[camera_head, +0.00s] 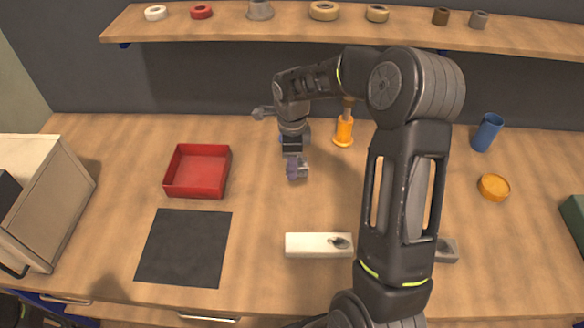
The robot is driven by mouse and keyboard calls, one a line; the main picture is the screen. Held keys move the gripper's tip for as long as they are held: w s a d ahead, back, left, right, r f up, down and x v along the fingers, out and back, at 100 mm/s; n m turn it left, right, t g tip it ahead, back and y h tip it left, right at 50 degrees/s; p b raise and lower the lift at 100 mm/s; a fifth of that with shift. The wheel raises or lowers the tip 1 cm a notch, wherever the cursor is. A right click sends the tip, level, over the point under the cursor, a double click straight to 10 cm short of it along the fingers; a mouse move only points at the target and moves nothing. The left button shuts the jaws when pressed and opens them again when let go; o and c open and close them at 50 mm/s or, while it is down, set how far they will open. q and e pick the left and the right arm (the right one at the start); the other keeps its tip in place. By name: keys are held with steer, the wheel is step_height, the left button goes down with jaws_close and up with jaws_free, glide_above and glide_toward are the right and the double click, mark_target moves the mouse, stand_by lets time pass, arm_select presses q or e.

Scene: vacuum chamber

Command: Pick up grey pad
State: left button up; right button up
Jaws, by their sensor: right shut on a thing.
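My right gripper (297,172) is over the table, right of the red tray, pointing down. It is shut on a small grey-purple piece (298,168), mostly hidden by the fingers. I cannot tell whether this piece is the grey pad or whether it touches the table. A flat dark grey square (185,247) lies on the table at the front left, clear of the gripper. My left gripper is not in view.
A red tray (167,187) is left of my gripper. An orange-based stand (343,132) is close on its right. A white block (310,245) lies in front. A blue cup (487,132) and orange dish (494,187) stand at right. A shelf (300,31) runs behind.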

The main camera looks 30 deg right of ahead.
steer(key=shift+r, duration=0.4)
steer(key=o, duration=0.7)
steer(key=c, duration=0.6)
steer(key=shift+w+a+n, duration=0.2)
steer(key=shift+a+n, duration=0.35)
steer(key=shift+n, duration=0.25)
steer(key=w+a+r+n, duration=0.1)
steer(key=a+n, duration=0.4)
steer(key=n, duration=0.2)
steer(key=w+a+r+n, duration=0.1)
steer(key=a+n, duration=0.4)
steer(key=n, duration=0.3)
steer(key=a+r+n+b, duration=0.1)
steer(key=a+r+n, duration=0.1)
steer(key=a+n, duration=0.3)
steer(key=shift+w+n, duration=0.2)
steer(key=shift+n, duration=0.55)
steer(key=shift+w+n, duration=0.2)
steer(key=shift+n, duration=0.55)
